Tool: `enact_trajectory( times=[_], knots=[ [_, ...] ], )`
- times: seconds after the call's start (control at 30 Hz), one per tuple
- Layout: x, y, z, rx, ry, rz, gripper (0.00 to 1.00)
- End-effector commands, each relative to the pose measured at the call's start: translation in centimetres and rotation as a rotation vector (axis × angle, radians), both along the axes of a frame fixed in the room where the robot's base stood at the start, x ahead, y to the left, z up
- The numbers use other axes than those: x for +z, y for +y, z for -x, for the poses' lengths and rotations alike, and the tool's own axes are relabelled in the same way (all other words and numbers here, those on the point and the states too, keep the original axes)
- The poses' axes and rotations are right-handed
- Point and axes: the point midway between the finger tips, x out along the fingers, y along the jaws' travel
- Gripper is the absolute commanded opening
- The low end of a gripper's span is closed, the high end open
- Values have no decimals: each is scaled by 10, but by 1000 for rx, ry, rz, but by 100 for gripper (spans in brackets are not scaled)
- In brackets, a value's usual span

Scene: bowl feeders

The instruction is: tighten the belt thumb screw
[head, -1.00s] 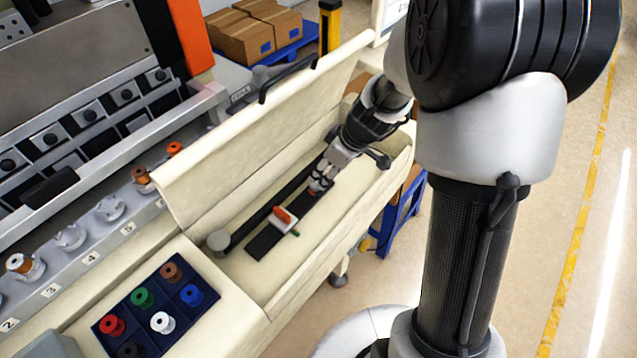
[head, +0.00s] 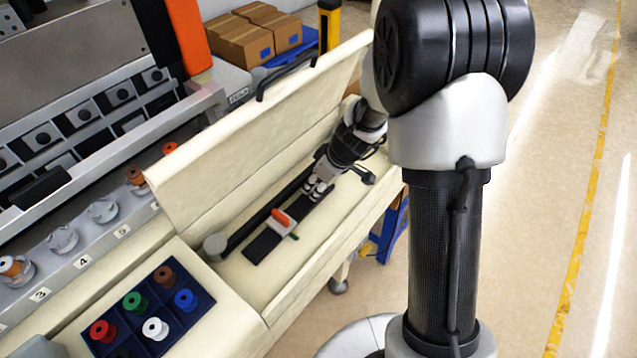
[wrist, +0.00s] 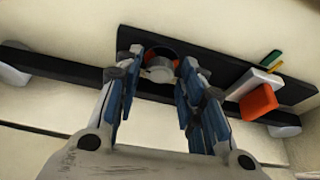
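The thumb screw (wrist: 160,68) shows in the wrist view as a small round pale knob with a dark and orange rim, on a black plate (wrist: 215,75). My gripper (wrist: 160,80) has its two blue-padded fingers apart, one on each side of the knob. Whether the pads touch it is not clear. In the head view my gripper (head: 316,190) points down at the far part of the black plate (head: 262,247), inside the cream trough, and hides the knob. The dark belt strip (head: 245,232) runs alongside, with a grey round end piece (head: 215,246).
An orange and white block (head: 283,221) with a green tab stands on the plate, close to the right finger in the wrist view (wrist: 258,100). The raised cream lid (head: 255,130) stands behind the trough. A blue tray (head: 205,302) of coloured spools sits near the front.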

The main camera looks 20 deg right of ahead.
Motion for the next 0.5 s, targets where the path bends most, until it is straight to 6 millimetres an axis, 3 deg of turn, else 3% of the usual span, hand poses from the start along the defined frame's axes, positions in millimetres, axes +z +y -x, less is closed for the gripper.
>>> enact_trajectory(
  times=[0.5],
  knots=[
    [0,0,0,0,0,0,2]
  ],
)
